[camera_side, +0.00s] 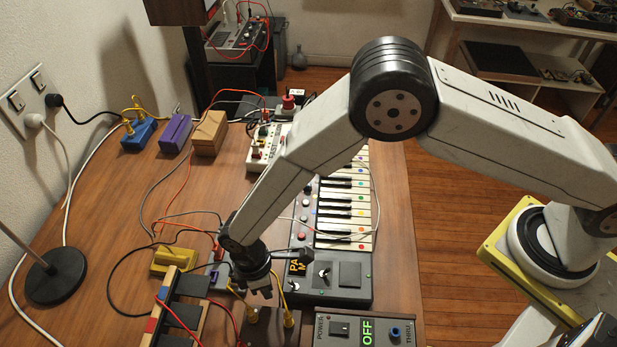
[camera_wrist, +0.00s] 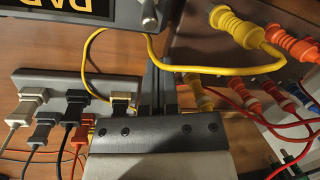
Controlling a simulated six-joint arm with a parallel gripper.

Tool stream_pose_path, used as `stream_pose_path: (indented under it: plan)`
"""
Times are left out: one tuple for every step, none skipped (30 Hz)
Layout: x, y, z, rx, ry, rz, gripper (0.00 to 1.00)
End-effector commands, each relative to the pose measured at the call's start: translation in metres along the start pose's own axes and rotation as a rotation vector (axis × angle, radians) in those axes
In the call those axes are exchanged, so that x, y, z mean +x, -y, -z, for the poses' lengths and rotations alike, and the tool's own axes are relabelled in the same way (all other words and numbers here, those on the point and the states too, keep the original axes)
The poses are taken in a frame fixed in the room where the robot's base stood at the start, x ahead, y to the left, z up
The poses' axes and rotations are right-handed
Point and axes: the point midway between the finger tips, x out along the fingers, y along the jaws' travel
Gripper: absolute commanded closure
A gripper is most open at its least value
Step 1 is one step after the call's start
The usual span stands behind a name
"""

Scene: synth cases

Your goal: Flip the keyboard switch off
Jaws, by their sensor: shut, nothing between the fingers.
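The keyboard (camera_side: 318,291) lies mid-table, with white and black keys and a dark control panel. The panel has a yellow-lettered display, a black square pad and silver controls. In the wrist view, the display end of the keyboard (camera_wrist: 60,8) shows at the upper left, with a silver toggle-like part (camera_wrist: 150,14) beside the lettering. I cannot tell which way it is set, or whether it is the keyboard switch. My gripper (camera_side: 260,292) is shut and empty, pointing down left of the keyboard's near end, apart from it. Its dark fingers (camera_wrist: 161,72) show in the wrist view.
A grey box (camera_side: 340,329) marked POWER, with a green OFF display, stands in front of the keyboard. A socket strip (camera_wrist: 60,82) with plugs lies close to my gripper. Yellow plugs (camera_side: 288,318) and several cables crowd around it. A lamp base (camera_side: 55,275) stands left.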

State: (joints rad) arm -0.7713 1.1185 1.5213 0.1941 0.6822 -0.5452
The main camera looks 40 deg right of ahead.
Motion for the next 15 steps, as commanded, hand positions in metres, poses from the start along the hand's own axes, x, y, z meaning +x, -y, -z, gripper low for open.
stream_pose_path:
  plan:
    - [-0.003,0.000,-0.004,0.001,-0.001,0.000,1.00]
    - [-0.003,0.000,-0.006,0.001,-0.001,0.000,1.00]
    - [-0.004,0.000,-0.009,0.002,0.000,0.000,1.00]
    - [-0.005,0.000,-0.011,0.002,0.000,0.000,1.00]
    - [-0.006,0.000,-0.013,0.002,-0.001,0.000,1.00]
    - [-0.007,0.000,-0.015,0.003,-0.001,-0.001,1.00]
    - [-0.007,0.000,-0.018,0.003,-0.001,-0.001,1.00]
    - [-0.008,-0.001,-0.020,0.003,-0.001,-0.001,1.00]
    - [-0.009,-0.001,-0.022,0.002,0.000,-0.001,1.00]
    - [-0.010,-0.001,-0.024,0.002,0.000,-0.001,1.00]
    - [-0.011,-0.001,-0.026,0.002,0.000,-0.001,1.00]
    - [-0.011,-0.001,-0.028,0.002,0.000,-0.001,1.00]
    - [-0.011,0.000,-0.029,0.002,0.000,-0.001,1.00]
    - [-0.011,0.000,-0.030,0.002,0.000,-0.001,1.00]
    - [-0.012,0.000,-0.031,0.002,0.000,-0.001,1.00]
